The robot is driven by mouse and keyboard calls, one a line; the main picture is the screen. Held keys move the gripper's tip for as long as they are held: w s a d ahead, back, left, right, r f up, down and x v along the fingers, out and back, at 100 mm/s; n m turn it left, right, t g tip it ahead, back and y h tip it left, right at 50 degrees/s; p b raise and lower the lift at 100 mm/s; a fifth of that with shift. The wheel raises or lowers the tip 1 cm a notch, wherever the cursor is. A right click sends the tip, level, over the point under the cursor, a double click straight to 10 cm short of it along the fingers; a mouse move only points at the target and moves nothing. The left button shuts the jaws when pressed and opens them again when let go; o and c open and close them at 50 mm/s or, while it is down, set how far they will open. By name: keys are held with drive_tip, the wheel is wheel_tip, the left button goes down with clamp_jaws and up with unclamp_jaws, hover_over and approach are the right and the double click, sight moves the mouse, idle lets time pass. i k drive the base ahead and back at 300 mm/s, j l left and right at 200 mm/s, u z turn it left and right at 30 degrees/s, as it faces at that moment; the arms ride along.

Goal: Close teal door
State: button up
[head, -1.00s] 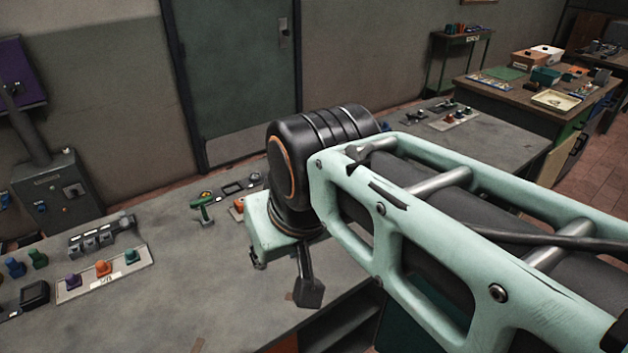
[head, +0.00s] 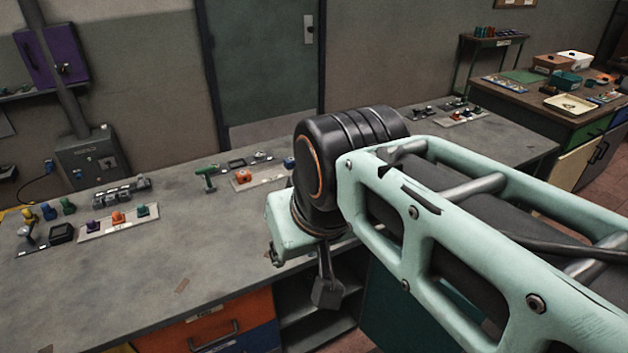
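The teal door (head: 395,308) is a dark teal panel below the front edge of the workbench, low in the head view. It stands at the right side of an open, shelved compartment (head: 308,318), whose dark inside shows. My pale green arm covers the door's upper and right parts, so its full angle and handle are hidden. My gripper (head: 327,292) hangs down from the wrist at the bench's front edge, seen in front of the compartment, left of the teal door. It looks apart from the door. Its fingers are too small and dark to tell open from shut.
The grey workbench (head: 190,255) carries switch panels and small parts. An orange drawer (head: 215,325) and a blue drawer (head: 250,340) sit left of the compartment. A purple wall box (head: 50,50) hangs at far left. Another bench (head: 520,105) stands at back right.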

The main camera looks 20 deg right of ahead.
sight(391, 317)
drive_tip(key=k+l+u, duration=0.3)
drive_tip(key=k+l, duration=0.15)
drive_tip(key=k+l+u, duration=0.3)
drive_tip(key=k+l, duration=0.25)
drive_tip(key=k+l+u, duration=0.15)
drive_tip(key=l, duration=0.2)
drive_tip(key=k+l+u, duration=0.15)
drive_tip(key=l, duration=0.2)
drive_tip(key=k+l+u, duration=0.1)
drive_tip(key=l, duration=0.25)
drive_tip(key=k+l+u, duration=0.1)
drive_tip(key=l, duration=0.25)
drive_tip(key=l+u, duration=0.15)
drive_tip(key=l, duration=0.25)
drive_tip(key=k+l+u, duration=0.1)
drive_tip(key=l, duration=0.25)
drive_tip(key=i+l+u, duration=0.15)
drive_tip(key=l, duration=0.6)
drive_tip(key=l+u, duration=0.15)
drive_tip(key=l, duration=0.6)
drive_tip(key=k, duration=0.3)
